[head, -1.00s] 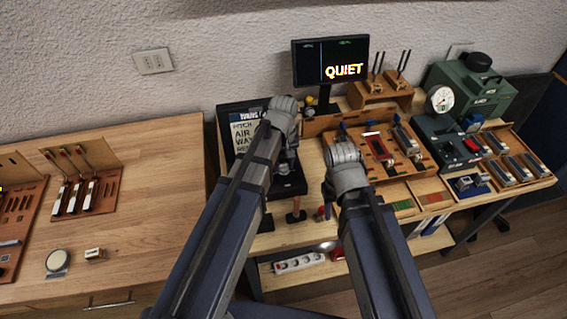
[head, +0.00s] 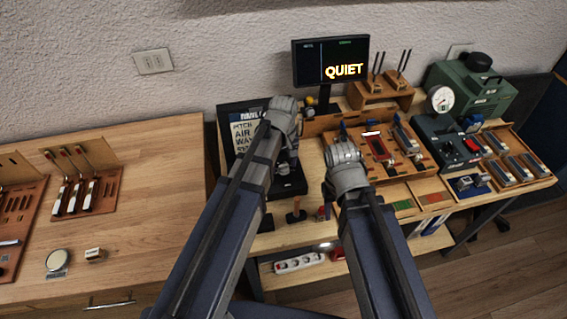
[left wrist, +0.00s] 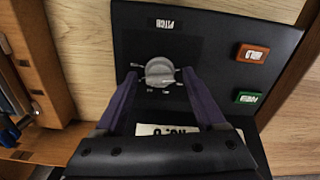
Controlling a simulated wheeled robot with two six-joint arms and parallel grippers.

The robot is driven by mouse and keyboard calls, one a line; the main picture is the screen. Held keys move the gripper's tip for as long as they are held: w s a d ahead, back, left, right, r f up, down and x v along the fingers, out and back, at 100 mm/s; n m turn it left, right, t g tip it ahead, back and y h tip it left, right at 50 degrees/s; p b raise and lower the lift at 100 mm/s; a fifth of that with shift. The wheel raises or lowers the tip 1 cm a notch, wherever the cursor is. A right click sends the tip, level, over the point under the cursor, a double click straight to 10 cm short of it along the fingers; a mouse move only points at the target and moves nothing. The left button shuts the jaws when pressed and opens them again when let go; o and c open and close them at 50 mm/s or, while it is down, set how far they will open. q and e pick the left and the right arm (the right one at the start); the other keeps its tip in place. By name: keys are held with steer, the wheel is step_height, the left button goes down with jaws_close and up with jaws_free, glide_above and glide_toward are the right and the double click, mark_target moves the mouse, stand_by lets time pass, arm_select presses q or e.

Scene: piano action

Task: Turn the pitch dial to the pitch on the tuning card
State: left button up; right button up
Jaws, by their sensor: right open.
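The pitch dial (left wrist: 160,72) is a grey round knob on a black panel (left wrist: 215,55), with small marks around it and a PITCH label (left wrist: 166,23) upside down above it in the left wrist view. My left gripper (left wrist: 159,75) is open, one purple finger on each side of the knob, with a gap showing at both sides. In the head view its wrist (head: 284,118) is over the black panel. A white card (left wrist: 178,130) with partly hidden print lies behind the fingers; I cannot tell if it is the tuning card. My right gripper's wrist (head: 346,166) is over the bench; its fingertips are hidden.
A screen (head: 331,60) reading QUIET stands behind. A white sign (head: 242,132) stands at the panel's back. Trays and a green machine (head: 470,88) fill the right; the left bench is mostly clear.

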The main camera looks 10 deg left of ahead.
mark_target(283, 165)
arm_select(q)
steer(key=shift+r, duration=0.1)
arm_select(e)
steer(key=shift+r, duration=0.1)
arm_select(q)
step_height(283, 165, up, 8)
steer(key=p, duration=0.8)
arm_select(e)
step_height(283, 165, up, 8)
steer(key=shift+f, duration=0.2)
arm_select(q)
steer(key=shift+f, duration=0.2)
